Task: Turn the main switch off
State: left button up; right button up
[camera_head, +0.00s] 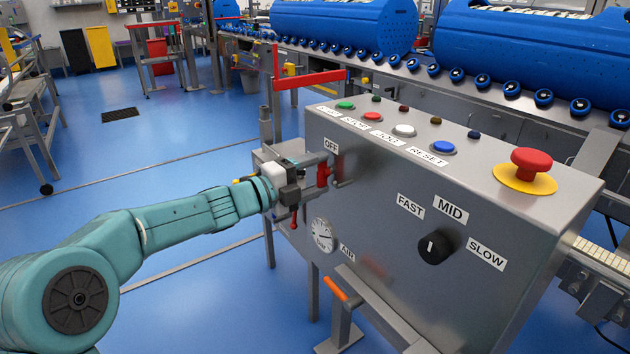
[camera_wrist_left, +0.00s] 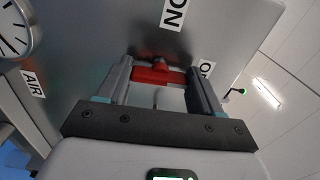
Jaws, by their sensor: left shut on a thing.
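The main switch has a red handle (camera_head: 323,173) on the front face of the grey control box (camera_head: 385,215), just below the OFF label (camera_head: 331,145). My left gripper (camera_head: 312,180) is at this handle and shut on it. In the left wrist view the red handle (camera_wrist_left: 152,75) lies between the two fingers of the left gripper (camera_wrist_left: 160,92). An ON label (camera_wrist_left: 175,14) shows above it there, and another label (camera_wrist_left: 205,68) is partly hidden behind the right finger. My right gripper is not in view.
A pressure gauge (camera_head: 323,235) and an AIR label (camera_head: 347,250) are below the switch. The box carries a speed knob (camera_head: 435,248), several push buttons and a red emergency stop (camera_head: 531,165). A orange-tipped lever (camera_head: 336,288) is lower down. Blue floor is free at left.

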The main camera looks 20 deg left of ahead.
pick_arm(q)
jog(key=shift+m, duration=0.4)
jog(key=o, duration=1.1)
jog(key=shift+c, duration=0.2)
jog(key=p+v, duration=0.2)
jog(key=v, duration=1.4)
jog(key=shift+s+p, duration=0.2)
jog(key=shift+p, duration=0.2)
jog(key=shift+a, duration=0.1)
